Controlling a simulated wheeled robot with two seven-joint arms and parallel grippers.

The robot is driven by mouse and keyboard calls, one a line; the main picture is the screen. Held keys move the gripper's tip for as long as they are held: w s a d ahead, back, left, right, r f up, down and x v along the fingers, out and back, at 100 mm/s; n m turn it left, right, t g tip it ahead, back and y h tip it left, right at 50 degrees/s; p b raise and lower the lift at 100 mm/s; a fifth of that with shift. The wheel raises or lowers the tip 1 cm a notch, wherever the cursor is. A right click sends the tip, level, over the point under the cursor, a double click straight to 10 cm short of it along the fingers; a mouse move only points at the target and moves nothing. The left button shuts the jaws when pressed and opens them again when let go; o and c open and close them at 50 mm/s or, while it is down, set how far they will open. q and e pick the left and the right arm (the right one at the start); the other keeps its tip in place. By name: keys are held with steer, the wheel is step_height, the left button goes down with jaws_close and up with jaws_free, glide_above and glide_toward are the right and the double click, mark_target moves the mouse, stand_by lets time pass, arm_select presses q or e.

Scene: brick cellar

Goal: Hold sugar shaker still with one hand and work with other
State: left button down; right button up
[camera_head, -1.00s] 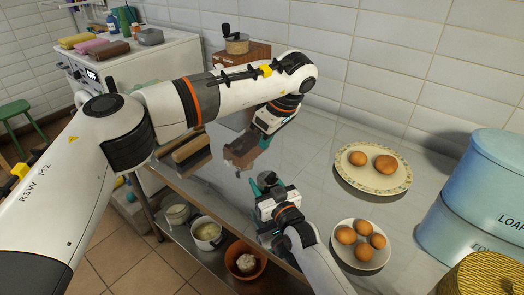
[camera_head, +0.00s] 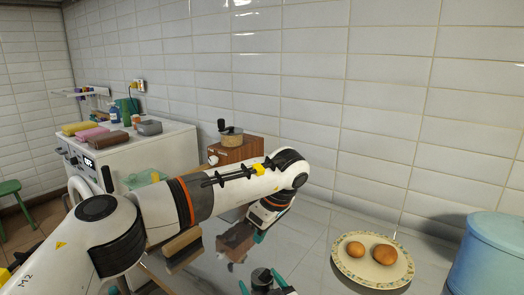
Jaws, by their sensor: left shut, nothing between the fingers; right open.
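I cannot make out a sugar shaker in the head view. My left gripper (camera_head: 260,236) hangs from the arm coming in from the left. It points down at the shiny metal worktop (camera_head: 315,235), shut, with nothing seen between its fingers. My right gripper (camera_head: 261,284) is at the bottom edge, partly cut off by the frame. Its teal fingers are spread apart, and I see no object held between them.
An oval patterned plate (camera_head: 343,266) with two brown eggs (camera_head: 384,254) lies right of the grippers. A blue tin (camera_head: 490,255) stands at the right edge. A wooden box (camera_head: 236,152) with a hand grinder (camera_head: 231,136) stands behind my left arm, against the tiled wall.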

steer(key=v, duration=1.1)
